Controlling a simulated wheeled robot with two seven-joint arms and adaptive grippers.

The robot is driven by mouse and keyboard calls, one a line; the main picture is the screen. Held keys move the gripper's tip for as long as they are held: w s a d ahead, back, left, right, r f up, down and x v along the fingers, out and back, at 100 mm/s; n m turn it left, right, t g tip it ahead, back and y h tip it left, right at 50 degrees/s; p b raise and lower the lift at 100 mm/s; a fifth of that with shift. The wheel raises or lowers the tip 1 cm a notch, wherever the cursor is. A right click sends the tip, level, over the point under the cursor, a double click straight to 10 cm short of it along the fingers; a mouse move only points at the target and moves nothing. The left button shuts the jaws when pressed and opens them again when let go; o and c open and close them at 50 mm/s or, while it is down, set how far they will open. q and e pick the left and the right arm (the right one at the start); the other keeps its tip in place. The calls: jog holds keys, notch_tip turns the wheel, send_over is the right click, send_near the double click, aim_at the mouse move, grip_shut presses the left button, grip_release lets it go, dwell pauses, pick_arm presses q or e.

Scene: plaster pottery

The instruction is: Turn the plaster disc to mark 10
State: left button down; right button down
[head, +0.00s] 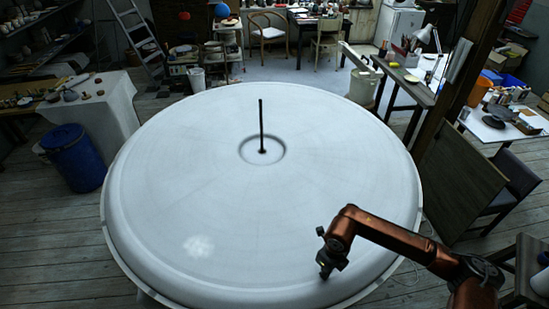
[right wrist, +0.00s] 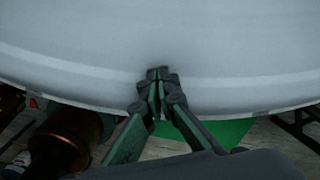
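The plaster disc (head: 200,190) is a very large, pale, round slab with a rounded rim, and it fills the middle of the head view. A thin dark rod (head: 261,125) stands upright in a shallow ring at its centre. No numbered mark is readable on it. My right gripper (head: 325,271) is at the disc's near right edge, pointing down. In the right wrist view my right gripper (right wrist: 157,76) has its fingertips together, with nothing seen between them, in front of the disc's rim (right wrist: 240,85). I cannot tell whether they touch the rim. My left gripper is not in view.
A blue barrel (head: 73,157) and a draped table (head: 100,108) stand left of the disc. A dark wooden panel (head: 460,185) and a chair (head: 508,195) stand close on the right. A white bucket (head: 363,87) and a stepladder (head: 138,40) are behind.

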aim_at(295, 286)
jog(key=shift+s+a+f, duration=0.2)
jog(key=shift+s+a, duration=0.1)
jog(key=shift+a, duration=0.15)
jog(key=shift+s+a+f, duration=0.2)
jog(key=shift+s+a, duration=0.05)
jog(key=shift+a, duration=0.45)
jog(key=shift+s+a, duration=0.2)
jog(key=shift+a, duration=0.6)
jog(key=shift+s+a, duration=0.15)
jog(key=shift+a, duration=0.6)
jog(key=shift+s+a+r+b, duration=0.15)
jog(key=shift+a+b, duration=0.15)
jog(key=shift+a, duration=1.35)
jog(key=shift+s+a+r, duration=0.1)
jog(key=shift+s+a, duration=0.05)
jog(key=shift+a, duration=0.85)
